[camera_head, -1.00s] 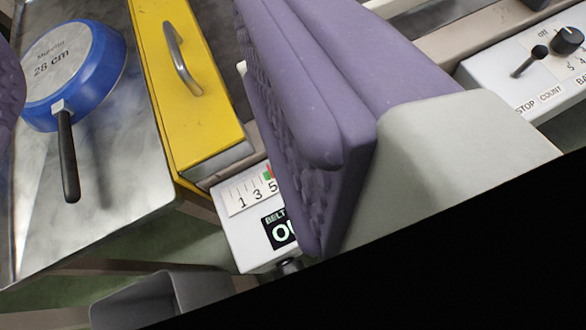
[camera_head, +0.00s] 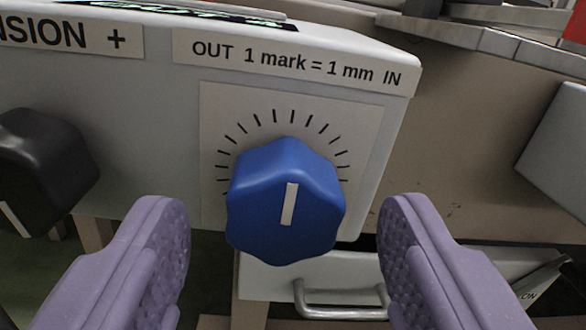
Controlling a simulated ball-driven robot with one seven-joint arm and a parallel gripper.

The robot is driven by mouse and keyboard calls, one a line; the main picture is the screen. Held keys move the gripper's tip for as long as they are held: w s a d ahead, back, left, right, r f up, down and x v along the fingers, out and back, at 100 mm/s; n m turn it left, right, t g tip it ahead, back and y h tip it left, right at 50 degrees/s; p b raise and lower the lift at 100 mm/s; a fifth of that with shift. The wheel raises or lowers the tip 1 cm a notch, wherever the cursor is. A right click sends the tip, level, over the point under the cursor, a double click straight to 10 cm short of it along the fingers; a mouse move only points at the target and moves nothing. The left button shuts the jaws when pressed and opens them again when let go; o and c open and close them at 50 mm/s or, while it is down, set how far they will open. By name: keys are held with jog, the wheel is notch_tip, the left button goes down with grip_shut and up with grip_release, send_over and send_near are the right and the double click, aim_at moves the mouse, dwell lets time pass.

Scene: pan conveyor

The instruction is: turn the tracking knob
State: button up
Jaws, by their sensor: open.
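The tracking knob is most likely the blue lobed knob (camera_head: 270,215) in the middle of the view, on the front of a white control box (camera_head: 385,140). Its white pointer line stands nearly upright. A dial plate (camera_head: 225,105) with black tick marks fans around its upper side, under a label (camera_head: 290,60) reading "OUT 1 mark = 1 mm IN". My gripper (camera_head: 285,245) is open, with one purple padded finger to the left of the knob and the other to the right. Gaps show between both fingers and the knob, so they are apart from it.
A black knob (camera_head: 45,170) with a white line sits at the left, under a label (camera_head: 70,38) ending in "SION +". Below the box is a pale drawer front (camera_head: 265,285) with a metal handle (camera_head: 340,308). A grey-white block (camera_head: 560,150) stands at the right edge.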

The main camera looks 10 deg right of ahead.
jog(key=shift+w, duration=1.05)
jog(key=c, duration=1.1)
jog(key=shift+o, duration=0.2)
jog(key=shift+r+m, duration=0.1)
jog(key=shift+m, duration=0.4)
jog(key=m, duration=0.4)
jog(key=shift+m+p, duration=0.3)
jog(key=shift+m, duration=0.1)
jog(key=m, duration=0.6)
jog(key=o, duration=1.1)
jog(key=shift+c, duration=0.2)
